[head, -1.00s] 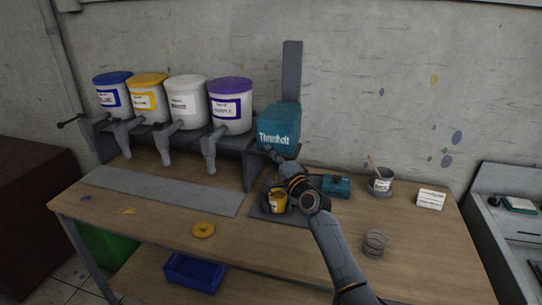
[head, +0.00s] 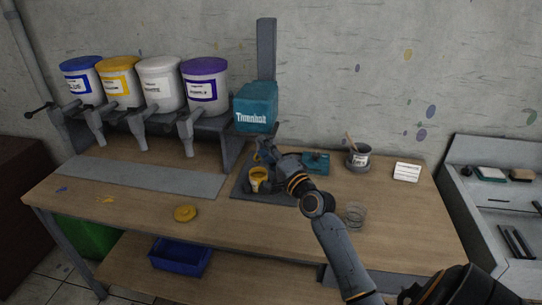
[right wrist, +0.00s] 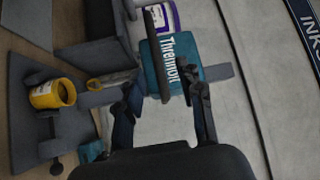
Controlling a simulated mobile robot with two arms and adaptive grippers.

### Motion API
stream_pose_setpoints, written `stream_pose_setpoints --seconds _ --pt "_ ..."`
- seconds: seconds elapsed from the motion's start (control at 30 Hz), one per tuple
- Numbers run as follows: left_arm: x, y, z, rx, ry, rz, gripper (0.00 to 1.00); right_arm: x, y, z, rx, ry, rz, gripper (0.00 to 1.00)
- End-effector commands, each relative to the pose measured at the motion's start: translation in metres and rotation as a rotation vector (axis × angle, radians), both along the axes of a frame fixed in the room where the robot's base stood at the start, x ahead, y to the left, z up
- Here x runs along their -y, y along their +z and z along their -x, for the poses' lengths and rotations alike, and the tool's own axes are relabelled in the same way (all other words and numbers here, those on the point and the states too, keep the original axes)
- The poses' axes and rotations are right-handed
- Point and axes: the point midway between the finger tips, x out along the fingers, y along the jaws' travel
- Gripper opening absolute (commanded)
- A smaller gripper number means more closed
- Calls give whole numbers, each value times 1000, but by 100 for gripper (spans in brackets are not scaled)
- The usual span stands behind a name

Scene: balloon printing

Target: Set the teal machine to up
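The teal machine (head: 256,108) is a boxy head with white lettering, on a grey upright post at the back of the workbench. It also shows in the right wrist view (right wrist: 186,64). A small yellow paint can (head: 258,181) stands on the dark base plate below it, also visible in the right wrist view (right wrist: 46,95). My right gripper (head: 265,152) is just below the machine's head, above the can. In the right wrist view its fingers (right wrist: 166,92) are spread. A dark bar lies across the view between them and the machine; contact is unclear. My left gripper is out of view.
Several paint buckets with dispensers (head: 160,82) stand at the back left. Right of the machine are a small teal box (head: 316,162), a grey pot (head: 358,158), a wire coil (head: 355,213) and a white label block (head: 406,172).

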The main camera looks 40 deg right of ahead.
Motion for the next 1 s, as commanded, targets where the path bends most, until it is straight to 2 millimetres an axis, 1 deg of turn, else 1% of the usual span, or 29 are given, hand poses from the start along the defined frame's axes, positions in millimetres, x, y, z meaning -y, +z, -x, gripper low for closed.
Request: stream_pose_setpoints --seconds 0.03,0.1,0.2,0.3,0.87,0.97,1.0 --pt "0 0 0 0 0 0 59 -1 -2 9 -1 0 1 37" --pt "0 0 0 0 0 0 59 -1 -3 18 0 0 0 37" --pt "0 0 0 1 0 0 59 -2 -3 26 1 0 0 37" --pt "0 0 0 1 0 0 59 -2 -4 30 1 0 0 37" --pt "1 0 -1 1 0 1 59 -2 -4 31 1 0 0 37" --pt "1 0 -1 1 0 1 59 -12 -11 32 -27 18 30 37" --pt "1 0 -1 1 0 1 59 -21 -19 34 -55 35 63 37"
